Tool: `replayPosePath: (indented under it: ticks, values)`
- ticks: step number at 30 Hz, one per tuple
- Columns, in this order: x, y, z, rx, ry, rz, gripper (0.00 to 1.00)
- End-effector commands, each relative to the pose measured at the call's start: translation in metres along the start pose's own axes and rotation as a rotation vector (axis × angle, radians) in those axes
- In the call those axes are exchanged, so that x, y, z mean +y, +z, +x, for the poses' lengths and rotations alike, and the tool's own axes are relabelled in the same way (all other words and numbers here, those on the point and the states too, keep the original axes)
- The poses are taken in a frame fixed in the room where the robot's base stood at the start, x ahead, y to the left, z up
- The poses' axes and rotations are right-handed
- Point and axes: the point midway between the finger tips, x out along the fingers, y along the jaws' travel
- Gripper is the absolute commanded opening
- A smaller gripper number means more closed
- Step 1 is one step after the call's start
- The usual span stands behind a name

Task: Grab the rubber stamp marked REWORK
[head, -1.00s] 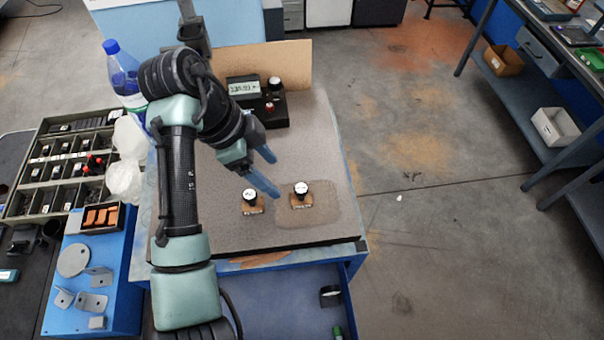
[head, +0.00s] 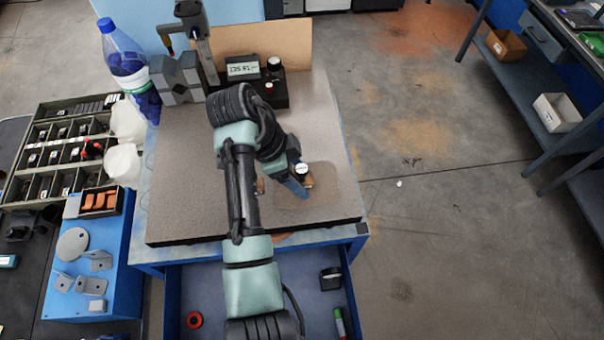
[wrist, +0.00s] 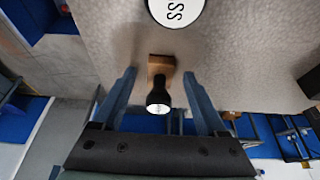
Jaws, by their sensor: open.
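My gripper (head: 295,187) is low over the grey board, and its blue fingers partly cover the stamps there. In the wrist view my gripper (wrist: 158,80) is open, with a stamp (wrist: 159,93) standing between its fingers, not visibly gripped. That stamp has a wooden base, a black handle and a white cap whose marking I cannot read. The white cap (wrist: 175,9) of another stamp shows "SS" at the top edge, cut off. In the head view the right stamp (head: 302,169) shows its white cap; the left stamp (head: 261,186) is mostly hidden behind my arm. I cannot tell which is marked REWORK.
The board (head: 190,190) is bare at its left. A digital readout (head: 243,69) and a grey V-block (head: 177,78) stand at the back. A blue-capped bottle (head: 128,65) stands at the back left. An open blue drawer (head: 225,320) lies in front.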

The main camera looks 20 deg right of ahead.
Motion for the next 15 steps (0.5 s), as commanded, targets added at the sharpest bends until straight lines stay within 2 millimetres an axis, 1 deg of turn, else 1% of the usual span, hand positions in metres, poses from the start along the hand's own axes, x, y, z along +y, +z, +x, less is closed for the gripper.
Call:
replayPosePath:
  ticks: [4,8,9,11,12,14,15]
  values:
    - [0.0000,0.0002,0.0003,0.000,0.000,0.000,0.75]
    - [-0.0001,0.0003,0.0001,0.000,0.000,0.000,0.52]
    - [-0.0001,0.0003,0.0000,0.000,0.000,0.000,0.44]
    - [-0.0001,0.0003,0.0000,0.000,0.000,0.000,0.34]
    - [-0.0002,0.0003,-0.0001,0.000,-0.001,0.000,0.26]
    - [-0.0002,0.0003,-0.0001,0.000,-0.001,0.000,0.16]
    - [-0.0002,0.0003,-0.0002,0.000,-0.001,0.000,0.08]
